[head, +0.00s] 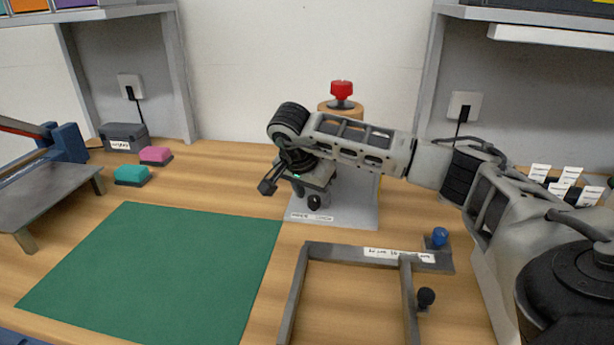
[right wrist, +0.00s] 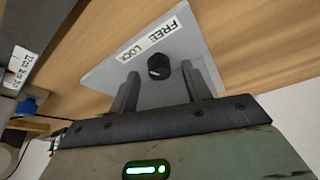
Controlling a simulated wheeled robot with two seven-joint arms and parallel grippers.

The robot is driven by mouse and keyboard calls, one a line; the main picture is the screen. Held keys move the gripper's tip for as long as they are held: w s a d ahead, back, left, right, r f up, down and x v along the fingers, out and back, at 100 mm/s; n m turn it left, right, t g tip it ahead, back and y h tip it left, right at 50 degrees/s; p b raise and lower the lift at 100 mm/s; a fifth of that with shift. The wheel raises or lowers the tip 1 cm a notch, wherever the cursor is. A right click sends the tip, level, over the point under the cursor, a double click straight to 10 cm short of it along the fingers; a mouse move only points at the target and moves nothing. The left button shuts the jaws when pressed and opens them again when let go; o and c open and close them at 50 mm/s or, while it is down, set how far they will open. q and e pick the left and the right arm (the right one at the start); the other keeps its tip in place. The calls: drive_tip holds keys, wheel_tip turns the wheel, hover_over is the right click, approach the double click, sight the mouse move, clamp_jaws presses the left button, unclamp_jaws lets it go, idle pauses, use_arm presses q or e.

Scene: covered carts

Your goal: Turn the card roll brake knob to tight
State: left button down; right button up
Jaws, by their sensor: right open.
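A black knob (head: 314,202) sits low on the front of a grey stand (head: 355,209). The right wrist view shows this black knob (right wrist: 159,67) with a small white mark, beside a white label (right wrist: 150,38) that seems to read FREE and LOCK. I cannot tell which word the mark points to. No word "tight" is readable. My right gripper (head: 283,188) is open at the stand; in the right wrist view its fingers (right wrist: 160,85) point toward the knob on either side, without visible contact. My left gripper is out of view.
A red knob (head: 341,90) tops a brown cylinder behind my right arm. A grey frame (head: 330,248) in front carries a blue knob (head: 439,237) and another black knob (head: 426,297). A green mat (head: 160,270) lies clear at left. Pink and teal blocks (head: 132,175) stand behind it.

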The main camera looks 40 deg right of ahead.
use_arm(q)
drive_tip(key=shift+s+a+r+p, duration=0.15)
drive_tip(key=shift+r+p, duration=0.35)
drive_tip(key=shift+p, duration=0.75)
use_arm(e)
drive_tip(key=v, duration=1.5)
drive_tip(key=shift+a+r, duration=0.15)
drive_tip(key=shift+r, duration=0.05)
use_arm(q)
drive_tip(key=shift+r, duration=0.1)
use_arm(e)
drive_tip(key=shift+s, duration=0.1)
